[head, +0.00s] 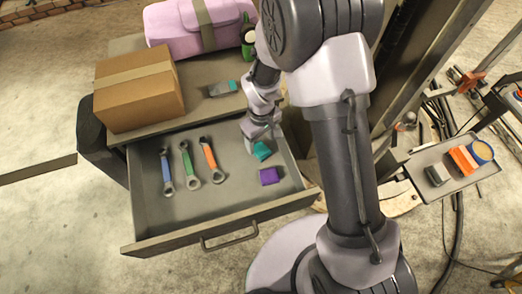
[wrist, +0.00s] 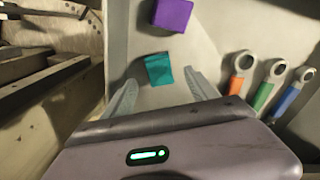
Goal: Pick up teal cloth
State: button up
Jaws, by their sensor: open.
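The teal cloth (head: 262,151) is a small folded piece lying in the open drawer, toward its right back side. My gripper (head: 258,134) is over the drawer, just behind the cloth in the head view. In the wrist view the cloth (wrist: 158,69) shows ahead of and between the two spread fingers of my gripper (wrist: 162,88). The fingers are open and hold nothing. I cannot tell the exact height of the gripper above the cloth.
A purple block (head: 269,176) lies close to the cloth. Several wrenches, including a green one (head: 189,166), lie in the drawer's left part. The drawer (head: 225,212) has raised walls. A cardboard box (head: 138,90) and pink case (head: 190,28) stand above it.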

aim_at(261, 149)
notch_tip(261, 149, down, 6)
jog(key=shift+w+b, duration=0.15)
jog(key=shift+b, duration=1)
jog(key=shift+r, duration=0.15)
grip_shut()
notch_tip(261, 149, up, 10)
jog(key=p, duration=0.3)
